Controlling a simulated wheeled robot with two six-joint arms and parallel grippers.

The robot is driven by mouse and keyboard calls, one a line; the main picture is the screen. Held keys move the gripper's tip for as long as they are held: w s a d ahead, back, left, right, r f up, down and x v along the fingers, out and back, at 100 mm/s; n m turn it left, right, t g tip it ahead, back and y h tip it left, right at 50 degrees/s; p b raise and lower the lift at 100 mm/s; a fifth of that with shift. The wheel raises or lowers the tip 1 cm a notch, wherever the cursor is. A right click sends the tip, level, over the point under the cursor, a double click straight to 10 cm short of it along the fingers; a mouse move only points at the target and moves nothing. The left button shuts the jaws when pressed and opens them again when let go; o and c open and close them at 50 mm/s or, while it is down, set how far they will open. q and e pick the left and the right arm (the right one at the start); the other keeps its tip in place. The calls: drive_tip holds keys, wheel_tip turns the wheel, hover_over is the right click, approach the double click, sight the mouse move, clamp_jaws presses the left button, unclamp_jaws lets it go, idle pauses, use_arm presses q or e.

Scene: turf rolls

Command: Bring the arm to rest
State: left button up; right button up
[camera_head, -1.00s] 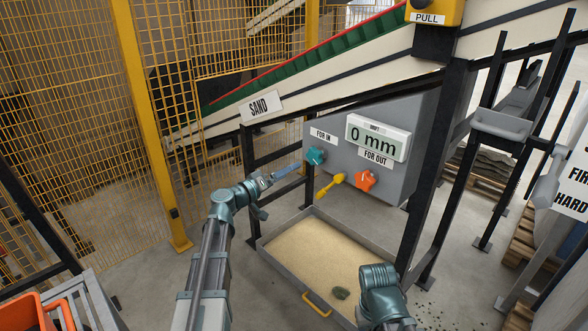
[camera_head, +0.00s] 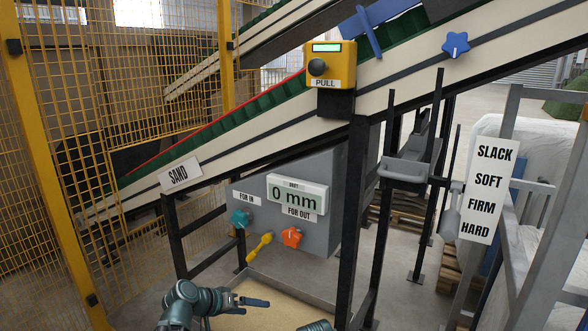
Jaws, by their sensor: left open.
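My left gripper (camera_head: 254,303) is low in the view, over the sand tray (camera_head: 300,283). Its dark fingers point right, are open, and show nothing between them. My left arm (camera_head: 185,302) bends in from the bottom left. It is apart from the teal knob (camera_head: 240,218), the orange knob (camera_head: 291,237) and the yellow lever (camera_head: 259,247) on the grey panel. Part of my right arm (camera_head: 318,326) shows at the bottom edge; its gripper is out of view.
The display (camera_head: 297,195) reads 0 mm. Black posts (camera_head: 354,220) stand right of the panel. A yellow mesh fence (camera_head: 70,130) is at left.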

use_arm(q)
drive_tip(key=s+a+f+g+y, duration=0.1)
drive_tip(key=s+f+g+y, duration=0.25)
drive_tip(key=s, duration=0.45)
drive_tip(key=s+a+f+g+y, duration=0.25)
drive_tip(key=s+f+y, duration=0.25)
drive_tip(key=s, duration=0.3)
drive_tip(key=s+d+m, duration=0.3)
drive_tip(key=s+d, duration=0.2)
drive_tip(key=d, duration=0.6)
wheel_tip(320, 180, up, 30)
drive_tip(key=p, duration=2.9)
drive_tip(key=shift+g, duration=0.4)
drive_tip(key=shift+a+f+y, duration=0.1)
drive_tip(key=shift+f+y, duration=0.05)
drive_tip(key=shift+y, duration=0.1)
